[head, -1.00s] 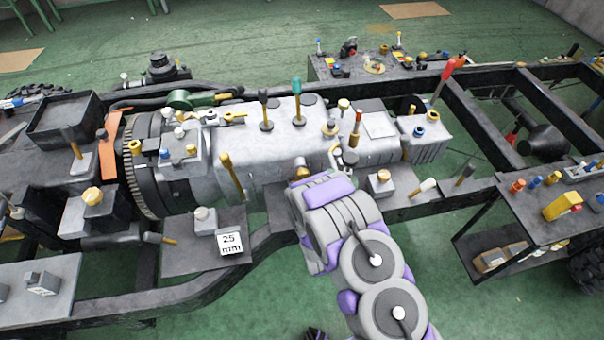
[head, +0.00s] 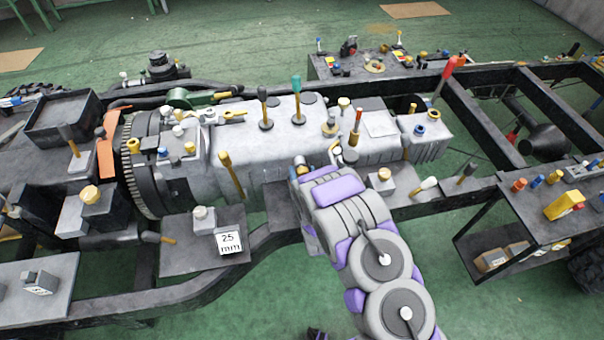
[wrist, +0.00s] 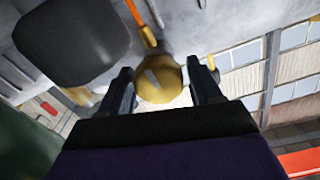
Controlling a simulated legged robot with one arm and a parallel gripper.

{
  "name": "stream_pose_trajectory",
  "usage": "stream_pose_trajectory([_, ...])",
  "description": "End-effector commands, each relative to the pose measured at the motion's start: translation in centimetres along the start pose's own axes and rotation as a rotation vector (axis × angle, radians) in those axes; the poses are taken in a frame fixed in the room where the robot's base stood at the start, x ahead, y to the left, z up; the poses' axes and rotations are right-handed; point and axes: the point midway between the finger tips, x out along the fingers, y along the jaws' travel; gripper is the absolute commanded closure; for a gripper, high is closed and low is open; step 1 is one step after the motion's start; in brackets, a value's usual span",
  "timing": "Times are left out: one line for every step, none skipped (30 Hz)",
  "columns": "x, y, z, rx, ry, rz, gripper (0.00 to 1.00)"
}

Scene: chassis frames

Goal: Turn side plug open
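The side plug (wrist: 158,84) is a rounded brass-yellow knob with a pale slot-like mark on its face, seen in the wrist view. It sits on the side of the grey gearbox housing (head: 262,146). My gripper (wrist: 162,72) has its two dark fingers apart, one on each side of the plug. The left finger is close to the plug's edge, and a narrow gap shows at the right finger. Contact cannot be made out. In the head view my gripper (head: 302,166) is at the housing's lower side and mostly hides the plug.
Upright levers with black (head: 263,95) and green (head: 297,86) knobs stand on the housing. A yellow-handled lever (head: 231,172) rises left of my gripper. A plate marked 25 mm (head: 231,242) lies lower left. A loaded cart (head: 540,215) stands at right.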

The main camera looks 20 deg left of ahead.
Motion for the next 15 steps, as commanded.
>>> stream_pose_trajectory([-0.02, 0.03, -0.02, 0.000, 0.000, 0.000, 0.41])
stream_pose_trajectory([-0.02, 0.04, -0.02, 0.000, 0.000, 0.000, 0.44])
stream_pose_trajectory([-0.02, 0.03, -0.02, 0.000, 0.000, 0.000, 0.48])
stream_pose_trajectory([-0.02, 0.02, 0.00, 0.000, 0.000, 0.000, 0.51])
stream_pose_trajectory([0.00, 0.02, 0.00, 0.000, 0.000, 0.000, 0.54])
stream_pose_trajectory([0.00, 0.02, 0.01, 0.000, 0.000, 0.001, 0.58])
stream_pose_trajectory([0.01, 0.01, 0.02, -0.001, 0.000, 0.001, 0.61])
stream_pose_trajectory([0.02, 0.01, 0.02, -0.001, 0.000, 0.001, 0.63])
stream_pose_trajectory([0.03, 0.01, 0.04, -0.001, 0.000, 0.002, 0.67])
stream_pose_trajectory([0.04, 0.01, 0.03, -0.001, 0.000, 0.002, 0.70])
stream_pose_trajectory([0.04, 0.01, 0.04, -0.001, 0.000, 0.002, 0.73])
stream_pose_trajectory([0.05, 0.01, 0.03, -0.001, 0.000, 0.002, 0.77])
stream_pose_trajectory([0.05, 0.01, 0.02, -0.001, 0.000, 0.002, 0.79])
stream_pose_trajectory([0.05, 0.01, 0.02, -0.001, 0.000, 0.002, 0.80])
stream_pose_trajectory([0.06, 0.01, 0.00, -0.001, 0.001, 0.002, 0.80])
